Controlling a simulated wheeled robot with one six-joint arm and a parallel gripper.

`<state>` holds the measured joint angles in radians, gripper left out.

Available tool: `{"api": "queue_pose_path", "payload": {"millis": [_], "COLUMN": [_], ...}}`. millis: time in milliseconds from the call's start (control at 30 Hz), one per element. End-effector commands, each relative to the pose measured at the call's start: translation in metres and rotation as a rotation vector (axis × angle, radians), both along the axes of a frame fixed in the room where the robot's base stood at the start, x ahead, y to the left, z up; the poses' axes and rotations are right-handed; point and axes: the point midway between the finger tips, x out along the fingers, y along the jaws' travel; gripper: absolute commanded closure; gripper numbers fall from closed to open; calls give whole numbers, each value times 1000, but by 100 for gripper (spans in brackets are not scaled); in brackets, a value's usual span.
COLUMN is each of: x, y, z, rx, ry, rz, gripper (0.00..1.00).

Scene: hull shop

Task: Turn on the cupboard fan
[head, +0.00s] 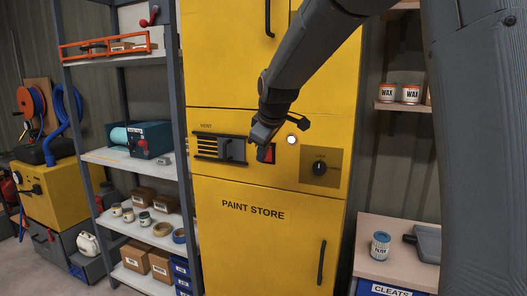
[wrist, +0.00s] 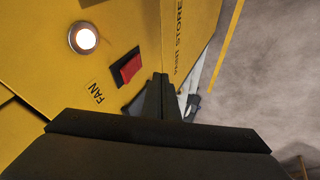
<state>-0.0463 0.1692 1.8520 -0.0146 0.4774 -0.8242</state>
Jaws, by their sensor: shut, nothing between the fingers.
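The yellow cupboard (head: 222,240) stands upright ahead, marked PAINT STORE. Its red fan switch (head: 266,153) is on the front panel, partly behind my gripper in the head view. In the wrist view the red rocker (wrist: 130,68) sits in a dark frame beside the label FAN (wrist: 97,92). A round white lamp (head: 292,140) glows near the switch, also in the wrist view (wrist: 83,38). My gripper (head: 254,143) is shut and empty. Its fingertips (wrist: 162,82) are just beside the switch in the wrist view; I cannot tell whether they touch the panel.
A dark rotary knob (head: 319,169) is right of the switch, and a vent grille (head: 207,146) is left. Long door handles (head: 321,262) stick out below and above. A loaded shelf rack (head: 100,157) stands left; a bench (head: 395,235) stands right.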

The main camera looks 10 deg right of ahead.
Motion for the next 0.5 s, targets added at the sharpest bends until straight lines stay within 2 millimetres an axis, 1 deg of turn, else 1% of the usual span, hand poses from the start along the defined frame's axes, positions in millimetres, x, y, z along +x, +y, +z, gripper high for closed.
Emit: {"api": "queue_pose_path", "payload": {"millis": [33,200,400,500], "x": [-6,-29,-51,-57], "y": [-2,5,8,7], "z": [12,35,58,65], "rx": [1,1,0,0], "ry": [-11,-9,-7,-5], "rz": [-3,6,9,8], "gripper": [100,100,100,100]}}
